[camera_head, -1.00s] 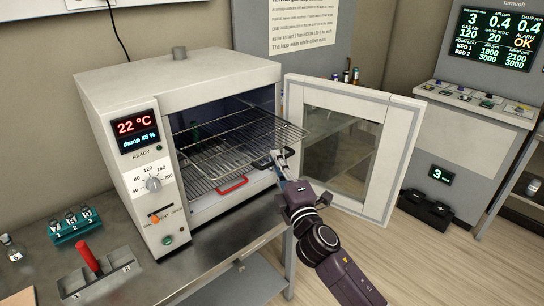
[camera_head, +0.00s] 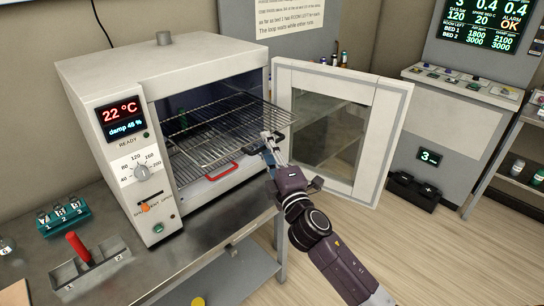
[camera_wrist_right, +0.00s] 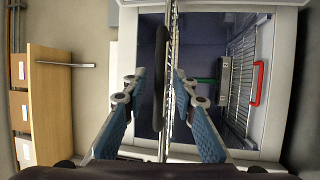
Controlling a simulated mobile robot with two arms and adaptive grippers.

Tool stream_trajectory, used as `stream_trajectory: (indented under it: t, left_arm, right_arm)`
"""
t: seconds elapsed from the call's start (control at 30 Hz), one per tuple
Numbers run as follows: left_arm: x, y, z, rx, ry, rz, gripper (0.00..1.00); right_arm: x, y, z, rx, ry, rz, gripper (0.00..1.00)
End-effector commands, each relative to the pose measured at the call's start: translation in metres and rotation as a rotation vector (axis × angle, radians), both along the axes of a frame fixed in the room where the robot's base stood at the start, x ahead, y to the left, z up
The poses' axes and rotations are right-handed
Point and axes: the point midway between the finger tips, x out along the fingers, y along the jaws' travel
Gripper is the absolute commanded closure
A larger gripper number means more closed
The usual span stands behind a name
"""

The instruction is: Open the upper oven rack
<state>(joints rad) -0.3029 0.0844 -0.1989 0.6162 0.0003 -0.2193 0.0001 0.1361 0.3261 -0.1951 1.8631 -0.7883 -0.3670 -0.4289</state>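The white oven (camera_head: 185,65) stands with its glass door (camera_head: 335,130) swung open to the right. The upper rack (camera_head: 235,125), a wire shelf, sticks out past the oven front. Its dark handle (camera_wrist_right: 159,60) shows in the right wrist view. My right gripper (camera_head: 268,142) is at the rack's front edge. In the right wrist view its blue-padded fingers (camera_wrist_right: 158,84) are apart, with the handle and rack edge between them and gaps at the sides. A lower rack with a red handle (camera_head: 222,172) sits below. My left gripper is not in view.
The open door stands close to the right of my right arm. A red-handled lever (camera_head: 78,250) and a teal vial holder (camera_head: 62,215) are on the metal bench at left. A control console (camera_head: 460,110) stands at right. The floor in front is clear.

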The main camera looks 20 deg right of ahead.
Motion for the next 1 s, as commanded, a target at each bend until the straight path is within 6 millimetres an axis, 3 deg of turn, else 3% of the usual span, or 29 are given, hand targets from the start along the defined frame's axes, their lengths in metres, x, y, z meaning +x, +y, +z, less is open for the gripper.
stream_trajectory:
  t: [0.6,1.0]
  left_arm:
    - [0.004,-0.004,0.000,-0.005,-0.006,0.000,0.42]
    - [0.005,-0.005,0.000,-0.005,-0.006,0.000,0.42]
  right_arm:
    - [-0.099,0.006,-0.020,0.002,0.003,0.001,0.74]
    - [-0.115,0.006,-0.021,0.000,0.001,0.001,0.74]
